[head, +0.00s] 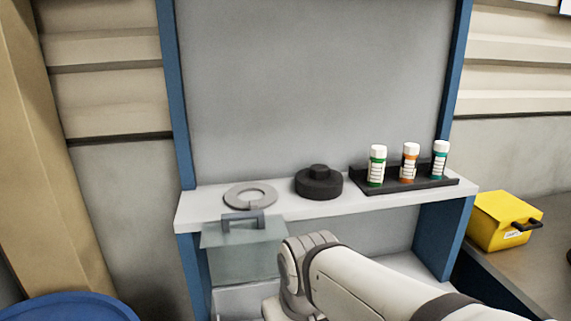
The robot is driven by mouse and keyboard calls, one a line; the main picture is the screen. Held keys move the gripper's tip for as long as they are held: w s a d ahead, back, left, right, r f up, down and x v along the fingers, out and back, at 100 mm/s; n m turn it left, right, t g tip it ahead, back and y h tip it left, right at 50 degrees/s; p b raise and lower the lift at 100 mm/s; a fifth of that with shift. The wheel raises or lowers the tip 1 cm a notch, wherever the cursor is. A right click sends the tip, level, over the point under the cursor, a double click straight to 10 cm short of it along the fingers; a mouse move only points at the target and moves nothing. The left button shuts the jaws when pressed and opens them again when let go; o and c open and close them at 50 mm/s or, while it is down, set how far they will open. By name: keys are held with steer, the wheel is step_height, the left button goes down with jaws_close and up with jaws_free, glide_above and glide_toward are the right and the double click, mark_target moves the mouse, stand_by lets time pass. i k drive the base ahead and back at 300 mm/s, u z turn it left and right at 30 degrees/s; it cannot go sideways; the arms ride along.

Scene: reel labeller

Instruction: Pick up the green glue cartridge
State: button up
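The green glue cartridge (376,167) stands upright at the left end of a black tray (437,183) on the light shelf. It has a white cap and a pale label. An orange cartridge (408,163) and a teal cartridge (439,160) stand to its right in the same tray. My arm comes in from the lower right, in front of and below the shelf. My gripper cannot be made out in the head view, so its fingers and anything in them are hidden.
Blue posts (176,95) flank the shelf. A yellow box (502,222) sits at right.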

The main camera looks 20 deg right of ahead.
mark_target(378, 152)
steer(key=u, duration=0.45)
steer(key=k, duration=1.65)
steer(key=z, duration=0.65)
steer(key=i, duration=1.65)
steer(key=z, duration=0.05)
